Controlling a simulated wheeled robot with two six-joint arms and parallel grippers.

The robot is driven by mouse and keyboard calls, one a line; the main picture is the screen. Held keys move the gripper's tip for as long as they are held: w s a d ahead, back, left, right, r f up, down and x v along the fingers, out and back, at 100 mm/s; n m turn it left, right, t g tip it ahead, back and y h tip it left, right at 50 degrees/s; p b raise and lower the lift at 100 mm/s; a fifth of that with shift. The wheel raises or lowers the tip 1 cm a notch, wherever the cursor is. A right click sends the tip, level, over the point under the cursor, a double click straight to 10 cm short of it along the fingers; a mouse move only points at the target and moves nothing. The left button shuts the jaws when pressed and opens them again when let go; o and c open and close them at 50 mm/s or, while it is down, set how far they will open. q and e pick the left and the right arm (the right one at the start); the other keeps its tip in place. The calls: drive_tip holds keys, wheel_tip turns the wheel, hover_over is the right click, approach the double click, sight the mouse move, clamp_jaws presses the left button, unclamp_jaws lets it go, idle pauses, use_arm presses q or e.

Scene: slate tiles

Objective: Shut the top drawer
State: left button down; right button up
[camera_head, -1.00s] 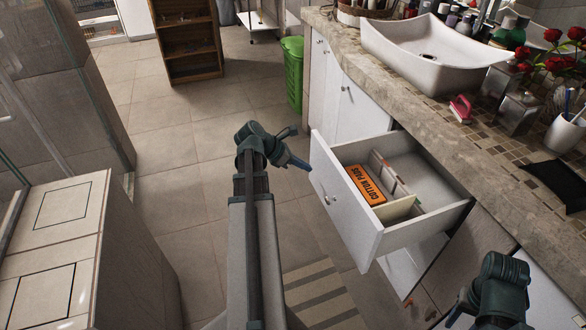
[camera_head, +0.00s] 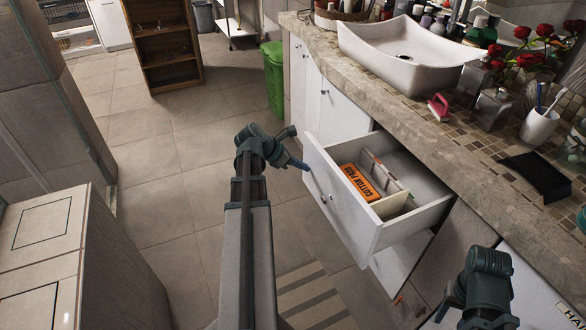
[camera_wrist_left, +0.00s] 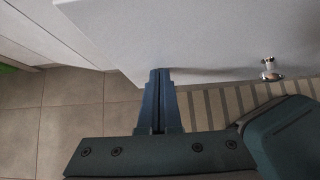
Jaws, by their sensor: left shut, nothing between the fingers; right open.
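The top drawer (camera_head: 345,212) is white and stands pulled out from the counter. Its front has a small metal knob (camera_head: 326,198). Inside lie an orange cotton pads box (camera_head: 358,182) and some pale dividers. My left gripper (camera_head: 305,166) is shut and empty, with its tips at the upper left part of the drawer front. In the left wrist view the fingertips (camera_wrist_left: 159,72) meet the edge of the white front panel (camera_wrist_left: 200,35); I cannot tell whether they touch. The knob (camera_wrist_left: 268,68) is to their right. My right gripper (camera_head: 442,312) is open at the lower right, away from the drawer.
A stone counter (camera_head: 440,140) with a white basin (camera_head: 415,50) runs above the drawer. A green bin (camera_head: 273,78) and a wooden shelf (camera_head: 163,45) stand further back. A striped mat (camera_head: 308,295) lies below. The tiled floor to the left is clear.

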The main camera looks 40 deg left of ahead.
use_arm(q)
drive_tip(key=w+d, duration=0.3)
drive_tip(key=w, duration=0.5)
drive_tip(key=w+d, duration=0.3)
drive_tip(key=w, duration=0.5)
drive_tip(key=w+d, duration=0.4)
drive_tip(key=w, duration=0.4)
drive_tip(key=shift+w, duration=0.25)
drive_tip(key=shift+w+d+r, duration=0.1)
drive_tip(key=shift+w, duration=0.05)
drive_tip(key=shift+s, duration=0.25)
drive_tip(key=s, duration=0.1)
drive_tip(key=s+a, duration=0.1)
drive_tip(key=s, duration=0.1)
drive_tip(key=s+r+p, duration=0.1)
drive_tip(key=shift+s+a, duration=0.25)
drive_tip(key=shift+a, duration=0.15)
drive_tip(key=p, duration=0.6)
approach(366, 151)
drive_tip(key=shift+v, duration=1.9)
drive_tip(key=shift+f, duration=0.1)
